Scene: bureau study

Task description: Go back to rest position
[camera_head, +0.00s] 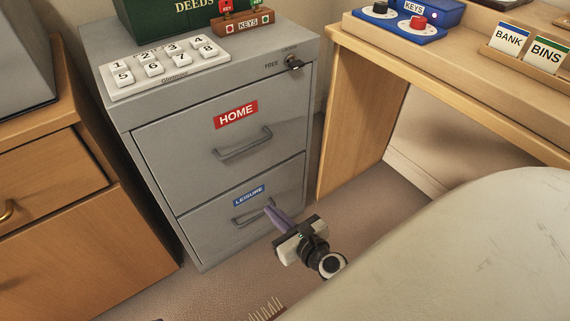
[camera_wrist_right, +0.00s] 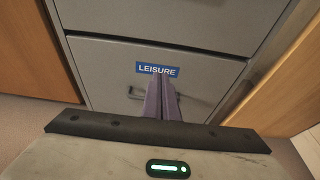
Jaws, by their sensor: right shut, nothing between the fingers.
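My right gripper (camera_head: 270,211) is in front of the lower drawer of a grey filing cabinet (camera_head: 222,170), close to the drawer's handle (camera_head: 243,216). Its purple fingers are shut with nothing between them. In the right wrist view the fingers (camera_wrist_right: 161,98) point at the drawer just under the blue LEISURE label (camera_wrist_right: 157,69) and cover part of the handle. I cannot tell whether the fingertips touch the handle. Both cabinet drawers look closed. My left gripper is not in view.
A key sits in the cabinet's lock (camera_head: 293,62). A numbered button panel (camera_head: 165,67), a green DEEDS box (camera_head: 165,22) and a KEYS rack (camera_head: 243,24) stand on top. A wooden desk (camera_head: 345,125) is at right, a wooden drawer unit (camera_head: 60,190) at left.

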